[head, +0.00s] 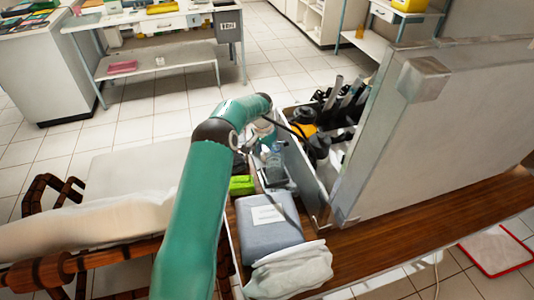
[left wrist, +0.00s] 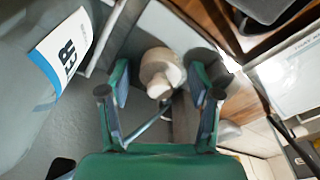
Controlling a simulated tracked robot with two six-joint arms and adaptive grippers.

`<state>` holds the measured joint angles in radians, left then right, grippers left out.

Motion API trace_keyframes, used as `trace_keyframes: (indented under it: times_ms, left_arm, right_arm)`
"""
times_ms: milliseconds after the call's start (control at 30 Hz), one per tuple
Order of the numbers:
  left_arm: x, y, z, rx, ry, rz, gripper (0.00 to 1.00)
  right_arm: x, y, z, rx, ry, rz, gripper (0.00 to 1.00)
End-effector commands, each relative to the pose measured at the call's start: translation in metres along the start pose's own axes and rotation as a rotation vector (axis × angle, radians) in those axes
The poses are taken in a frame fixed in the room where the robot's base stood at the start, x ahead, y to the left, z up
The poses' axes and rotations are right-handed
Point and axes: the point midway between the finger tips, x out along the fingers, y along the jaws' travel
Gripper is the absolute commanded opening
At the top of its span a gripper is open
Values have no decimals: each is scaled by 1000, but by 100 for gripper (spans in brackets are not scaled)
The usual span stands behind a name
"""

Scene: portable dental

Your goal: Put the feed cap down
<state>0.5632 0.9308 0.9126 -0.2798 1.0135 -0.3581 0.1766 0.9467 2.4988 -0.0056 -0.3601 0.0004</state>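A beige, rounded, knob-like piece (left wrist: 160,72), which looks like the feed cap, shows in the left wrist view on a grey surface. My left gripper (left wrist: 160,88) is open, with its two green fingers spread on either side of this piece. A gap shows between each finger and the piece, so it is not gripped. In the head view my left arm hides the cap and most of the gripper. My right gripper is in neither view.
A translucent labelled bottle (left wrist: 40,75) stands close to the left finger. In the head view, a green box (head: 242,185), a blue-grey box (head: 268,222) and a white cloth bundle (head: 290,270) lie nearer. An open case lid (head: 430,125) rises at the right.

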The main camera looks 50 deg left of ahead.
Motion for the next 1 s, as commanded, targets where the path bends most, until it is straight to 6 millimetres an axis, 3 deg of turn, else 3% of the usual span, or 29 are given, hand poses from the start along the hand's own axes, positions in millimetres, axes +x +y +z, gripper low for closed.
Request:
trace_keyframes:
  times_ms: [267, 467, 1000]
  left_arm:
    - [-1, 0, 0, 0, 0, 0, 67]
    - [-12, 0, -1, 0, 2, -1, 67]
    - [-108, 0, -1, -1, 2, 0, 67]
  right_arm:
    - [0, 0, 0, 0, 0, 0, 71]
    - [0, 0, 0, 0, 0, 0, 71]
    - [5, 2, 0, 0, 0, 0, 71]
